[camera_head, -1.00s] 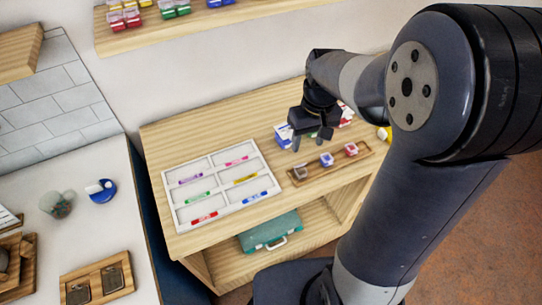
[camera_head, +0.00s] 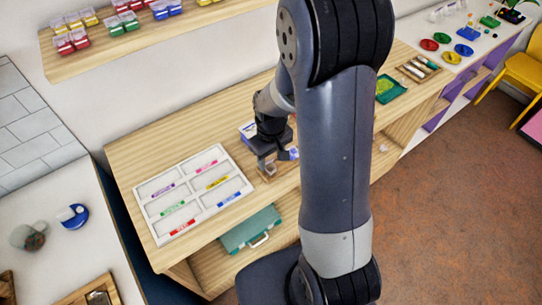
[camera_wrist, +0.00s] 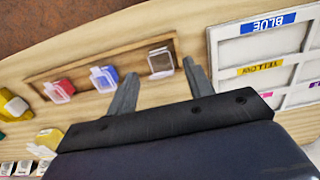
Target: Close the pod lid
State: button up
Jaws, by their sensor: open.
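Three small pods with pale, clear-looking parts sit in a row on a wooden tray (camera_wrist: 45,75). In the wrist view they are a red pod (camera_wrist: 60,90), a blue pod (camera_wrist: 104,78) and a grey-brown pod (camera_wrist: 160,62). My gripper (camera_wrist: 160,68) is open and empty, its fingers on either side of the grey-brown pod in that view. I cannot tell whether they touch it or how far its lid stands open. In the head view my gripper (camera_head: 268,163) is over the tray's left end. The blue pod (camera_head: 293,153) shows beside it, and my arm hides the red pod.
A teal case (camera_head: 250,230) is on the shelf below. My arm covers much of the wooden top to the right.

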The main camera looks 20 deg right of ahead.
jog(key=shift+f, duration=0.2)
jog(key=c, duration=1)
